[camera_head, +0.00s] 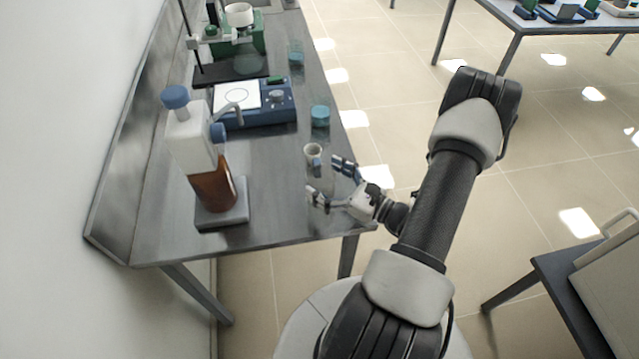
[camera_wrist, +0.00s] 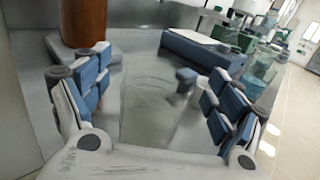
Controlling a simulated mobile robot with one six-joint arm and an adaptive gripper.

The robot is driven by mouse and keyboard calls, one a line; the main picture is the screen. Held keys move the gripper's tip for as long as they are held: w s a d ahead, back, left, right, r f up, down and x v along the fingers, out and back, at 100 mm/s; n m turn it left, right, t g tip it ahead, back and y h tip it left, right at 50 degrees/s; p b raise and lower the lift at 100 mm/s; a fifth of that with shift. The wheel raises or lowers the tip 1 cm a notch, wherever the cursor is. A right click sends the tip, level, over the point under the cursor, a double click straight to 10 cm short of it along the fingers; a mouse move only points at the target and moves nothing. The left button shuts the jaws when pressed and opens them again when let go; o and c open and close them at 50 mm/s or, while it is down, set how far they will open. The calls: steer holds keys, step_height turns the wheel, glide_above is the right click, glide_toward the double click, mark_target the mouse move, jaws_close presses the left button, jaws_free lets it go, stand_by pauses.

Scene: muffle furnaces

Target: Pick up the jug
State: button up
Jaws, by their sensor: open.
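A clear glass vessel, apparently the jug (camera_wrist: 150,105), stands between the fingers of my gripper in the wrist view. Its outline is faint, and I cannot tell whether either finger touches it. A small pale cup shape with a blue-grey part (camera_head: 313,154) shows just beyond the fingertips in the head view; I cannot tell whether it belongs to the jug. My gripper (camera_head: 329,181) is open, low over the bench's right edge. Its two blue-padded fingers (camera_wrist: 152,72) are spread apart in the wrist view.
A dispenser bottle with brown liquid (camera_head: 212,188) stands on the grey bench (camera_head: 270,205), left of my gripper.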

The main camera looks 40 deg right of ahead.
steer(key=shift+w+a, duration=0.15)
steer(key=shift+w, duration=0.35)
steer(key=shift+c, duration=0.5)
steer(key=c, duration=1.1)
steer(key=shift+c, duration=0.2)
steer(key=shift+r, duration=0.1)
step_height(320, 180, up, 20)
steer(key=p, duration=0.6)
steer(key=shift+p, duration=0.3)
